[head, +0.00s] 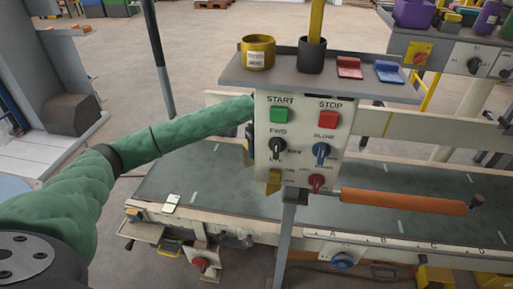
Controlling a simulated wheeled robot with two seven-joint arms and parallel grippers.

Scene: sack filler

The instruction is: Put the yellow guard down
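A small yellow piece (274,181), which looks like the yellow guard, is at the lower left of the cream control panel (262,160), left of a red knob (317,183). It is too small to tell whether it is raised or lowered. My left arm, in a green sleeve, reaches in from the left, and its far end goes out of sight at the panel's upper left edge. My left gripper is hidden there, so its contact with anything does not show. My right gripper is out of the picture.
The panel carries a green START button (280,115), a red STOP button (327,118) and several knobs. A shelf (232,73) above holds a yellow cup (258,53) and a dark cup (311,56). An orange-gripped bar (402,201) sticks out right. A conveyor (210,167) runs behind.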

